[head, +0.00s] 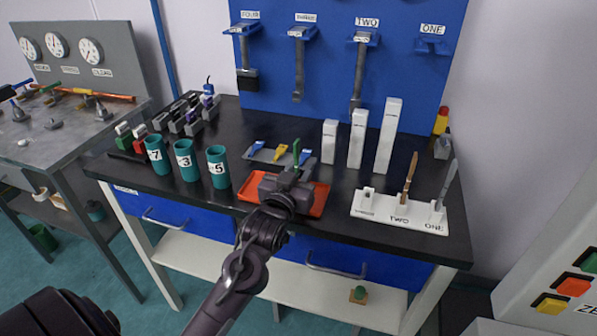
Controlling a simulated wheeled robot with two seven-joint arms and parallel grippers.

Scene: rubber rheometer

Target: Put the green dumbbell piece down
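My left gripper (294,174) reaches in from the bottom over the orange tray (317,203) on the black table. The green dumbbell piece (295,151) stands upright as a thin strip at the gripper's fingertips, and the gripper appears shut on it. The piece's lower end is hidden by the gripper. Just behind is a grey holder (265,155) with a yellow piece (281,150) and blue pieces (258,147) lying on it. My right gripper is not in view.
Teal numbered cups (218,168) stand left of the orange tray. White blocks (357,138) of rising height stand behind right. A white labelled stand (380,208) with upright tools is at the right. A blue tool board (330,75) rises behind.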

